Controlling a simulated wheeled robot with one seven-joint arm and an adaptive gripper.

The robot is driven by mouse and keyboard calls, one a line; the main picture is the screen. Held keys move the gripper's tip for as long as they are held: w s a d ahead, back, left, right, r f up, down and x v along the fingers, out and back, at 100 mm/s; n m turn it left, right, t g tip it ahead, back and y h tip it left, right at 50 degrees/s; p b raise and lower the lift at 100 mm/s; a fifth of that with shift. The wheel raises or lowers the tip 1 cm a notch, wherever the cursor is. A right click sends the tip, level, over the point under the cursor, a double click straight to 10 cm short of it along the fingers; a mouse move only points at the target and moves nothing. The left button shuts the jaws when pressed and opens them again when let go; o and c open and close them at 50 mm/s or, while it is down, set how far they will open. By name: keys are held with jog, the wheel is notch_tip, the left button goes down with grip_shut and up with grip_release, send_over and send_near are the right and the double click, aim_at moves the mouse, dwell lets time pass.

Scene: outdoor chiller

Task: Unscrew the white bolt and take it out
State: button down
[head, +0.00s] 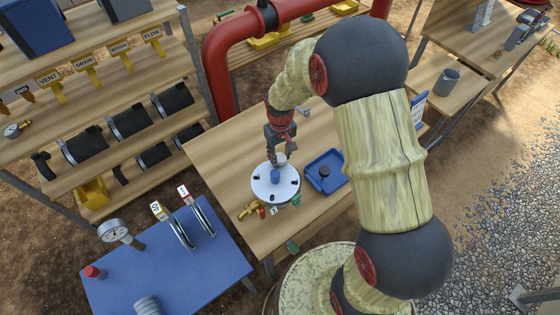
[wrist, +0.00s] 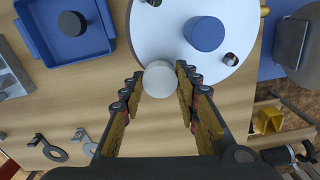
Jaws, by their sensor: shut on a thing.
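The white bolt (wrist: 160,78) has a round pale head and sits between my fingers in the wrist view. My gripper (wrist: 160,72) is shut on it, one finger on each side. In the head view my gripper (head: 280,153) points down at the far edge of the round white plate (head: 262,189), with the bolt's pale head (head: 281,159) just below the fingers. The plate also shows in the wrist view (wrist: 178,22). A blue bolt (wrist: 207,33) stands on the plate, also visible in the head view (head: 275,176). The bolt's shank is hidden, so I cannot tell how far it sits in the plate.
A blue tray (head: 340,181) holding a dark round piece (head: 324,171) lies right of the plate. Brass fittings (head: 249,210) and small tags lie near the plate's front. Metal ring tools (wrist: 54,150) lie on the wooden table. A red pipe (head: 216,75) rises behind.

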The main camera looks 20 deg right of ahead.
aim_at(280, 157)
jog(key=shift+r, duration=0.4)
jog(key=shift+r+p, duration=1.85)
jog(key=shift+r, duration=0.75)
jog(key=c, duration=1.8)
grip_release()
jog(key=shift+c, duration=0.2)
jog(key=c, duration=0.8)
